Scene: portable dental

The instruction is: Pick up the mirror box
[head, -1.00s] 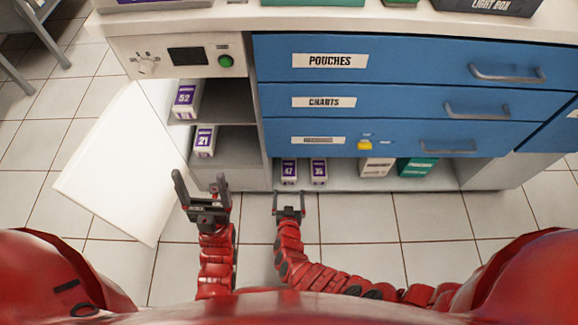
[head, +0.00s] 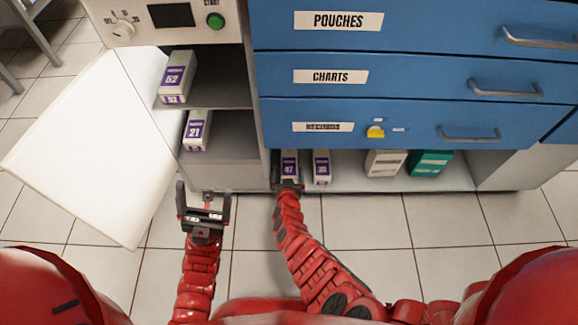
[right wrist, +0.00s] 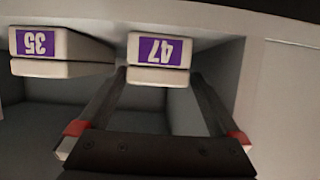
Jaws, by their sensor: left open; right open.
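No box in view carries a readable mirror name, so I cannot tell which one is the mirror box. A white box with a purple 47 label (head: 289,166) stands in the low space under the drawers; it also shows in the right wrist view (right wrist: 158,52). My right gripper (head: 289,184) is open right in front of it. In the right wrist view, the fingers (right wrist: 162,82) point at the 47 box, one towards each side; whether they touch is unclear. My left gripper (head: 204,193) is open and empty, in front of the open cabinet.
A box labelled 35 (head: 321,167) stands beside the 47 box; it also shows in the right wrist view (right wrist: 40,45). Boxes 52 (head: 176,78) and 21 (head: 196,131) sit on the left shelves. A white box (head: 385,163) and green box (head: 431,163) stand further right. An open door (head: 95,150) is left.

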